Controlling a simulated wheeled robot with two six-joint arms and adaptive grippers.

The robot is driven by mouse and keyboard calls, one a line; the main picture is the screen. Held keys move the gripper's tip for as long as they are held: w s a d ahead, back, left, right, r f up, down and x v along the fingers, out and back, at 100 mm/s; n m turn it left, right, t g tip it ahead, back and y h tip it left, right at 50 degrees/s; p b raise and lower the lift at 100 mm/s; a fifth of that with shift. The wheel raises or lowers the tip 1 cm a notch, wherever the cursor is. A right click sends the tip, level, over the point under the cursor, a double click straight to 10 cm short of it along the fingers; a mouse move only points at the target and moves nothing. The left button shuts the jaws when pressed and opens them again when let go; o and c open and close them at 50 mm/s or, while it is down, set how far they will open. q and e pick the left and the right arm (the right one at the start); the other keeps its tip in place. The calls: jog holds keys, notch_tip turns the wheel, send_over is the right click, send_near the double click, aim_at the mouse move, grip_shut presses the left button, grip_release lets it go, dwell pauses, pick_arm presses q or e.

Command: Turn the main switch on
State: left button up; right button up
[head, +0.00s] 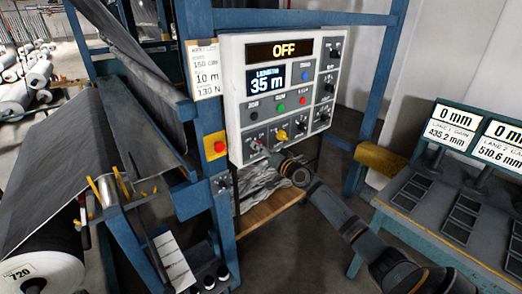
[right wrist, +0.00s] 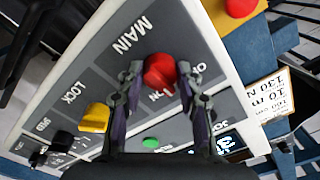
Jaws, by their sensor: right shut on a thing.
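The main switch is a red knob (right wrist: 160,71) beside the word MAIN on the control panel (right wrist: 110,65), seen in the right wrist view. My right gripper (right wrist: 161,82) has one finger on each side of the knob and is shut on it. In the head view the gripper (head: 268,150) is at the lower left of the panel (head: 239,80), and mostly hides the knob. The display (head: 284,50) at the top of the panel reads OFF. My left gripper is not in view.
A yellow knob (right wrist: 95,117) sits close to the red one, by the word LOCK. A red stop button (head: 219,147) is on a yellow box left of the panel. Blue posts frame the panel. A bench with displays (head: 455,119) stands at the right.

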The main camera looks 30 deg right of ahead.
jog(key=m, duration=0.4)
jog(key=shift+r+m, duration=0.1)
jog(key=shift+m, duration=0.2)
jog(key=m+p, duration=0.1)
jog(key=m, duration=0.4)
jog(key=shift+m, duration=0.3)
jog(key=o, duration=1.2)
jog(key=s, duration=0.7)
jog(key=shift+s+d, duration=0.25)
